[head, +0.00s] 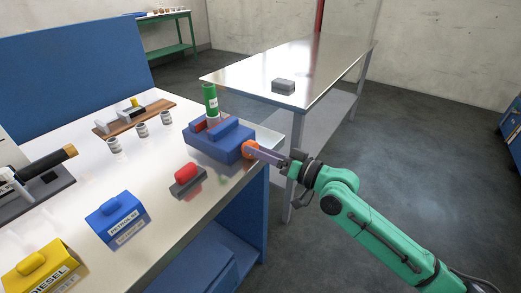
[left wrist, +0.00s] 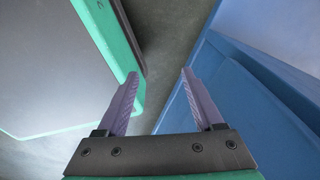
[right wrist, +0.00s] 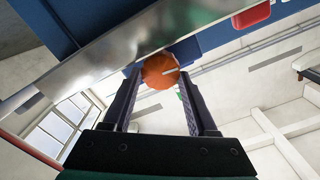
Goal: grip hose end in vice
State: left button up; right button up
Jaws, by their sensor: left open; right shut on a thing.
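The blue vice (head: 210,146) sits at the right end of the near bench, with a red part by its jaws. A green cylinder with a white label (head: 210,101), perhaps the hose end, stands upright at the jaws; I cannot tell whether they touch it. An orange round knob (head: 247,149) is on the vice's right end. My right gripper (head: 258,152) is shut on this knob, which also shows between its fingers in the right wrist view (right wrist: 160,71). My left gripper (left wrist: 160,73) is open and empty in the left wrist view, beside a blue panel; the head view does not show it.
A red-topped grey block (head: 187,180), a blue petrol box (head: 117,219) and a yellow diesel box (head: 40,271) stand on the near bench. Several small jars (head: 140,130) stand behind. A second metal table (head: 312,62) holds a grey block (head: 283,86).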

jog(key=shift+m, duration=0.8)
jog(key=o, duration=1.4)
jog(key=shift+a, duration=0.1)
jog(key=shift+f, duration=0.25)
